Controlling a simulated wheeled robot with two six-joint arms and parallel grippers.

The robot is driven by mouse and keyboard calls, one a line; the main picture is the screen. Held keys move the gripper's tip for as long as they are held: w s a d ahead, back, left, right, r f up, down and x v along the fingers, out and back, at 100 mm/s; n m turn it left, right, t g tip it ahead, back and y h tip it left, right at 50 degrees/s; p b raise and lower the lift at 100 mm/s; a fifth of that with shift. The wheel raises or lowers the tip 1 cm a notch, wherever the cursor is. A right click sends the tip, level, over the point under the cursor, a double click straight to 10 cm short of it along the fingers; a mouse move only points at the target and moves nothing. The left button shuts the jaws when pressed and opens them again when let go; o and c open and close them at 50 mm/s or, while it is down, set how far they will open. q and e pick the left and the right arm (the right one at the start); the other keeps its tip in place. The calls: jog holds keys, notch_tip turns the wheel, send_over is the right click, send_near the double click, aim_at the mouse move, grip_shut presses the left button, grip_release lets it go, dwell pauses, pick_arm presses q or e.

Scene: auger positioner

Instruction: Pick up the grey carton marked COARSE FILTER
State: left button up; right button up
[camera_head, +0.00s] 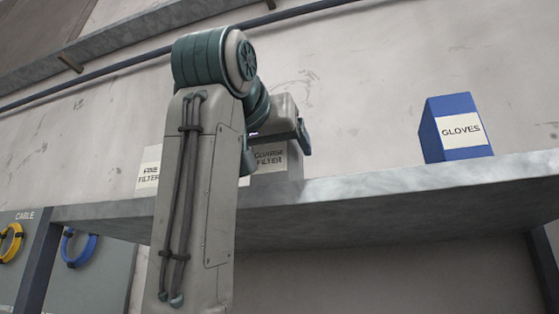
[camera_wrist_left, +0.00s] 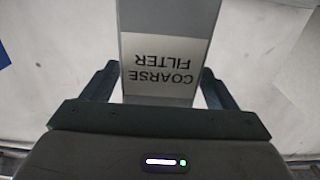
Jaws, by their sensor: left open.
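The grey carton marked COARSE FILTER (camera_head: 271,160) stands on the shelf, partly hidden behind my left arm and gripper in the head view. In the left wrist view the carton (camera_wrist_left: 165,55) shows with its white label upside down. My left gripper (camera_head: 276,143) is at the carton. In the wrist view its open fingers (camera_wrist_left: 158,85) stand on either side of the carton's label end, with a gap visible on each side. My right gripper is not in view.
A carton marked FINE FILTER (camera_head: 149,168) stands just left of my arm. A blue GLOVES box (camera_head: 455,128) stands to the right on the shelf (camera_head: 390,185), with bare shelf between. Cable coils (camera_head: 78,248) hang below left. A wall rises behind.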

pick_arm(q)
jog(key=shift+p+x, duration=0.3)
jog(key=shift+x, duration=1.05)
jog(key=shift+s, duration=0.15)
jog(key=c, duration=1.2)
jog(key=shift+r, duration=0.1)
